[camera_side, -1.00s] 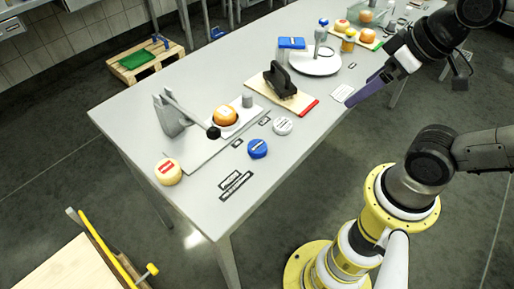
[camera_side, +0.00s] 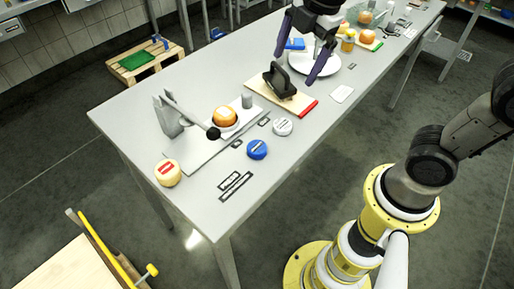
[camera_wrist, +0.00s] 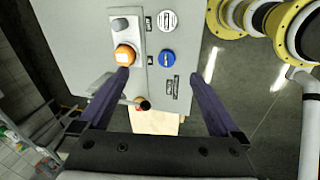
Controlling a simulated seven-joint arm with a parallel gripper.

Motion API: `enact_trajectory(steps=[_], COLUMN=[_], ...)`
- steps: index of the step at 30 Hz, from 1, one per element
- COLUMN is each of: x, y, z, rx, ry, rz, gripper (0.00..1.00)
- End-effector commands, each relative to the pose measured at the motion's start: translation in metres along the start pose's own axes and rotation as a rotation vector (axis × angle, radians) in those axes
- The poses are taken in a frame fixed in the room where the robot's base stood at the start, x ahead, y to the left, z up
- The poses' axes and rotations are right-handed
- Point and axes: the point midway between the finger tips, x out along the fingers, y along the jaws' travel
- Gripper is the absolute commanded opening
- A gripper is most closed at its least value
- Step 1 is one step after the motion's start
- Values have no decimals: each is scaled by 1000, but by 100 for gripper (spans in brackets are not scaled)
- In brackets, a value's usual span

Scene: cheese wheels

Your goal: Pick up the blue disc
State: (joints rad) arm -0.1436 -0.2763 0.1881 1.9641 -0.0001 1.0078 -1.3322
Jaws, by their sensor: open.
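The blue disc (camera_side: 257,149) lies flat on the grey table near its front edge, with a white label on top. In the wrist view the blue disc (camera_wrist: 167,58) shows between and beyond my two fingers. My gripper (camera_side: 298,66) is open and empty, with its purple fingers spread. It is above the back half of the table, over the area of the black-handled tool and white plate, well apart from the disc. It also shows in the wrist view (camera_wrist: 160,78).
A white disc (camera_side: 282,126) lies just behind and right of the blue disc. A cheese slicer (camera_side: 172,117) with an orange cheese (camera_side: 225,116) stands to the left. A pale cheese wheel (camera_side: 167,172) sits at the left corner. A black-handled tool (camera_side: 279,82) stands on a wooden board.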

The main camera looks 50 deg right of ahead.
Motion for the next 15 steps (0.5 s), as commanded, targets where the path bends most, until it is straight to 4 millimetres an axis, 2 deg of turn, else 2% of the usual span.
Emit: enact_trajectory(steps=[1,3,7,10,15], x=[18,39,74,93,109], y=[11,22,30,27,19], z=[-12,-25,-44,-53,-58], rx=[-89,-184,-255,-276,-293], ry=[-4,-7,-13,-20,-25], rz=[-51,-104,-185,-231,-263], gripper=[99,99,99,99,99])
